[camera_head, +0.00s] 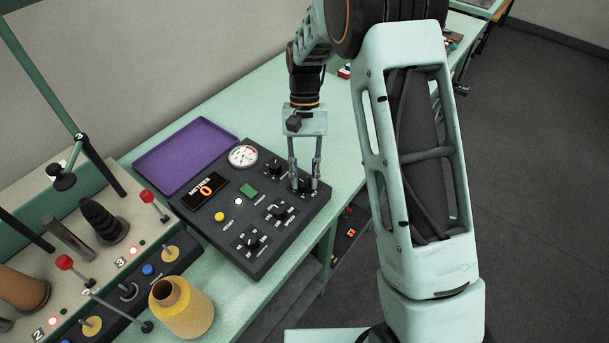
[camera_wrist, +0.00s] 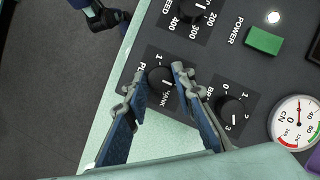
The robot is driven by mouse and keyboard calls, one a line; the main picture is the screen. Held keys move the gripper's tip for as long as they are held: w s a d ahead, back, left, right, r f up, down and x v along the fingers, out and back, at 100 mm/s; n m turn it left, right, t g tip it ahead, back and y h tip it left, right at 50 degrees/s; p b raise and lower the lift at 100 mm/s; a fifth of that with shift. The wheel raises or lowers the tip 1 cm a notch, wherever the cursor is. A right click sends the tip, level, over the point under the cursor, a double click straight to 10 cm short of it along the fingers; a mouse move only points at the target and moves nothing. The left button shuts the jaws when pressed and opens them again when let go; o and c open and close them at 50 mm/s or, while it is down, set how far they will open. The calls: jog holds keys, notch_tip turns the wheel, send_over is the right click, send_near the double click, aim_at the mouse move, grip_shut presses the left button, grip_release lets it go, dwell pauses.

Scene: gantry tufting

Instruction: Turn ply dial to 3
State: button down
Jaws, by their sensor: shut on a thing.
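The ply dial (camera_wrist: 160,80) is a round black knob on the dark control panel (camera_wrist: 205,75). In the wrist view its label is partly covered: "PL" and a "1" show beside it, and its other numbers are hidden by the fingers. I cannot tell clearly which number its mark points to. My gripper (camera_wrist: 158,77) is shut on the knob, with one finger on each side.
Close by are a brake-side dial (camera_wrist: 232,110), a speed dial (camera_wrist: 192,10) and a green power button (camera_wrist: 264,40). A round gauge (camera_head: 243,156), a display reading 0 (camera_head: 206,189) and a purple tray (camera_head: 185,152) lie to the left. A yellow cone (camera_head: 181,309) stands in front.

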jog(key=c, duration=1.6)
grip_release()
jog(key=v, duration=1.2)
jog(key=shift+r, duration=0.1)
